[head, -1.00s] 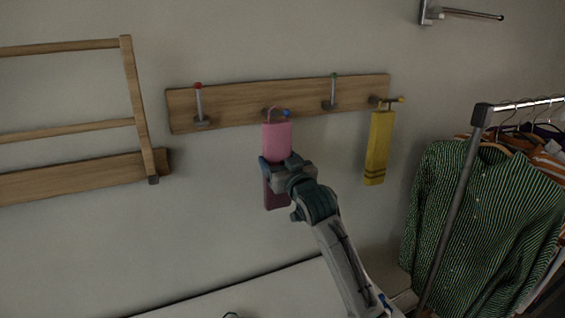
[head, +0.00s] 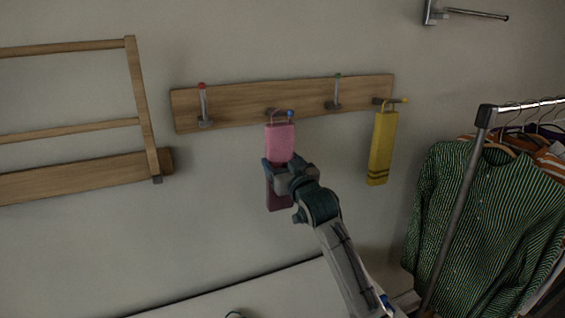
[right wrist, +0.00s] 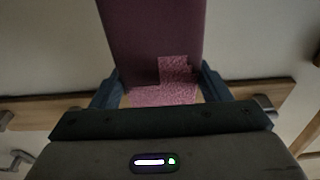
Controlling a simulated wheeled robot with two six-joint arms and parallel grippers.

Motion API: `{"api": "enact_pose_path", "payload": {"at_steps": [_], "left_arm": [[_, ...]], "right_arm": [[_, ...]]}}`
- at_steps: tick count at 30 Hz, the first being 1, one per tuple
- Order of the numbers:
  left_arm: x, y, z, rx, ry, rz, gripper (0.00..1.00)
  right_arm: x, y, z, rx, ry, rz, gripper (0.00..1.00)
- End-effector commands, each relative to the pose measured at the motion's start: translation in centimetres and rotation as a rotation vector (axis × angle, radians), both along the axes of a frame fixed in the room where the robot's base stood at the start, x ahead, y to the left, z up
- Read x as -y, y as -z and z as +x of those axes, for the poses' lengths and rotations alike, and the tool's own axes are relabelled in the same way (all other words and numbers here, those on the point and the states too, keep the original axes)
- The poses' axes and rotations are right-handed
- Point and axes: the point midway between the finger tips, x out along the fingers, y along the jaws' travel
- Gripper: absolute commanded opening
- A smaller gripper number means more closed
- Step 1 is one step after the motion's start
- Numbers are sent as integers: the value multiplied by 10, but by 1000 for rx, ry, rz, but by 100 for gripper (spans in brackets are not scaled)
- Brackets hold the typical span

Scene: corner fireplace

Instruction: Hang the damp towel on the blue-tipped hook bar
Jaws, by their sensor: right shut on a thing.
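The towel (head: 280,137) is pink above and dark maroon below, and hangs upright in front of the wall board. My right gripper (head: 279,170) is shut on its middle. In the right wrist view the towel (right wrist: 155,40) lies between the two fingers (right wrist: 160,92). The blue-tipped hook bar (head: 290,113) sticks out from the board just above the towel. The towel's thin loop (head: 268,115) is at the bar's height and overlaps it in the picture. I cannot tell whether the loop is around the bar or only in front of it. My left gripper is not in view.
The wooden board (head: 240,103) also bears a red-tipped hook (head: 203,105), a green-tipped hook (head: 335,95) and a yellow towel (head: 381,150) on a yellow-tipped bar (head: 403,100). A wooden rack (head: 142,105) is left. A clothes rail with shirts (head: 475,215) stands right.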

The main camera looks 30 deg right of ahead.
Motion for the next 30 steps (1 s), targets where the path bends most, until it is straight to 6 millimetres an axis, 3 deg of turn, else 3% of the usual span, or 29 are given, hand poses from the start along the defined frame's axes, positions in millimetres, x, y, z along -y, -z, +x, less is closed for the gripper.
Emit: {"api": "enact_pose_path", "payload": {"at_steps": [14, 15, 18, 30], "left_arm": [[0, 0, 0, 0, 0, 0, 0], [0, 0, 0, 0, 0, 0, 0], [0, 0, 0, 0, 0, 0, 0], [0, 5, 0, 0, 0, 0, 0]], "right_arm": [[0, 0, 0, 1, 0, 0, 42], [0, 0, 0, 1, 0, 0, 74], [0, 0, 0, 1, 0, 0, 93], [0, 3, -6, -1, 0, -1, 95]]}}
